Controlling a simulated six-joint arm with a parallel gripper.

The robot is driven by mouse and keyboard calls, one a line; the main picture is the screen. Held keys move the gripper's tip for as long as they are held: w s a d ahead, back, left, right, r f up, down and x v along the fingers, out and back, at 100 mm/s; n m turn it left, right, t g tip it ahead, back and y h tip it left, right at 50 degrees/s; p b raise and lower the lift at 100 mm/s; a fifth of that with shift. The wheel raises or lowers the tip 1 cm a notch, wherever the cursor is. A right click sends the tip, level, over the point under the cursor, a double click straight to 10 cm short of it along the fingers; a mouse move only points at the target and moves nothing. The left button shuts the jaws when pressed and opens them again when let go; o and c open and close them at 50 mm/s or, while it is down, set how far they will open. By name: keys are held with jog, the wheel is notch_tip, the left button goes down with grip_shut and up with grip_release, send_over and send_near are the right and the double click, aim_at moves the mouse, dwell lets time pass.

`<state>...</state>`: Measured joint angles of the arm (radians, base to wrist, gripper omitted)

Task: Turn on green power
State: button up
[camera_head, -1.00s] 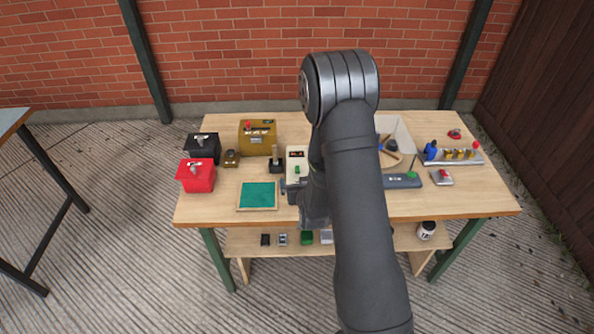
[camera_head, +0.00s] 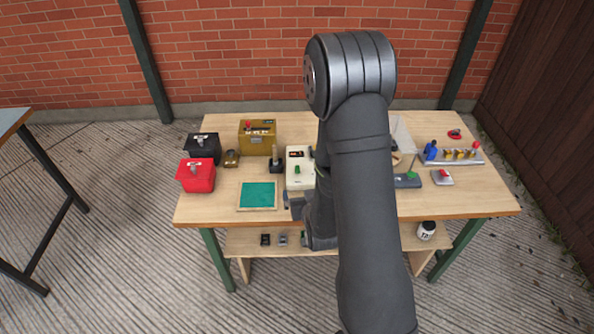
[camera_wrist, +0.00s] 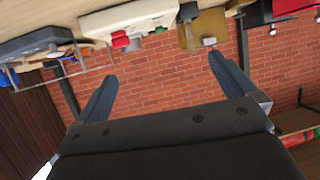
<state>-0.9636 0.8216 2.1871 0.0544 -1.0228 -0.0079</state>
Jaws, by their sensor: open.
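A white box (camera_head: 300,180) with a green switch (camera_head: 297,170) and a dark panel with red stands mid-table, left of my arm. A grey box (camera_head: 408,184) with a green knob (camera_head: 411,175) is right of my arm, partly hidden. My gripper (camera_wrist: 162,68) is open and empty, its fingers wide apart. In the head view it is low at the table's front edge, before the white box and mostly hidden by my arm.
A red box (camera_head: 196,177), black box (camera_head: 203,146) and olive box (camera_head: 257,139) stand at left. A black lever base (camera_head: 276,165) and green mat (camera_head: 258,196) lie nearer the white box. A pale tray (camera_head: 402,130) and grey rack (camera_head: 455,157) are at right.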

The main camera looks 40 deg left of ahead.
jog(key=shift+s+d+r, duration=0.25)
jog(key=shift+s+d, duration=0.15)
jog(key=shift+d, duration=0.1)
